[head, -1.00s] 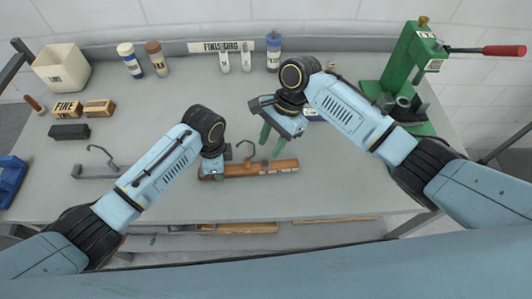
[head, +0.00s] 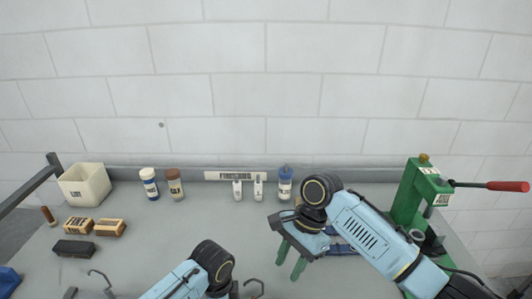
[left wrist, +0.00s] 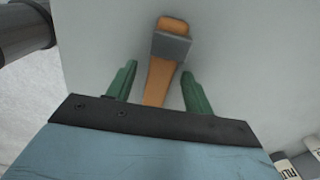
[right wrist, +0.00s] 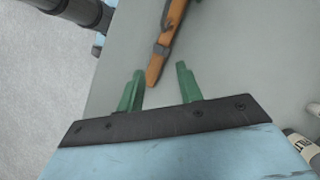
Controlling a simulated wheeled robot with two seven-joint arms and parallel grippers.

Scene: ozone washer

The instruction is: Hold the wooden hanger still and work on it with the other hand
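In the head view only the hook (head: 255,287) of the wooden hanger shows, at the bottom edge. The orange wooden bar (left wrist: 158,80) with a grey band runs between the fingers of my left gripper (left wrist: 158,85) in the left wrist view. Those fingers are open, with a gap on both sides of the bar. In the right wrist view one end of the hanger (right wrist: 165,40) points toward my right gripper (right wrist: 160,85), which is open and empty. In the head view my right gripper (head: 290,260) points down above the table.
A green press (head: 408,200) with a red-handled lever stands at the right. Bottles (head: 149,184), (head: 174,185), (head: 285,184) stand along the back. Wooden blocks (head: 78,225) and a white bin (head: 85,185) are at the left. A second hook (head: 101,277) shows at lower left.

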